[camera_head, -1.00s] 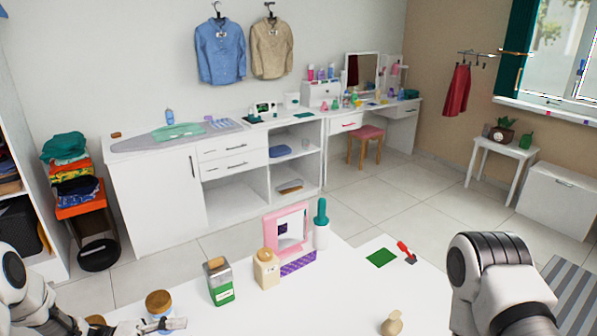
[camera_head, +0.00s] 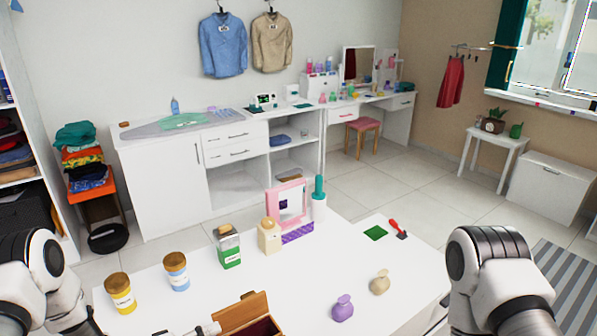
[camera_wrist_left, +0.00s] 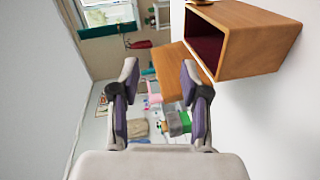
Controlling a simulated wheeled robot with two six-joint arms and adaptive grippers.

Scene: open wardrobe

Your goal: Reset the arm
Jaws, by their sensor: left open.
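My left gripper (camera_wrist_left: 160,82) is open and empty in the left wrist view, its two purple-padded fingers apart. In the head view only a bit of the left gripper (camera_head: 207,329) shows at the bottom edge, just left of an open wooden box (camera_head: 246,308) with a dark red lining. My left arm comes in at lower left. My right arm stands at lower right; its gripper is out of view.
The white table (camera_head: 300,270) holds a yellow jar (camera_head: 121,294), a blue jar (camera_head: 177,272), a green tin (camera_head: 228,247), a cream bottle (camera_head: 269,237), a pink frame (camera_head: 288,205), a purple bottle (camera_head: 343,308) and a beige bottle (camera_head: 380,283). The table's right front is clear.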

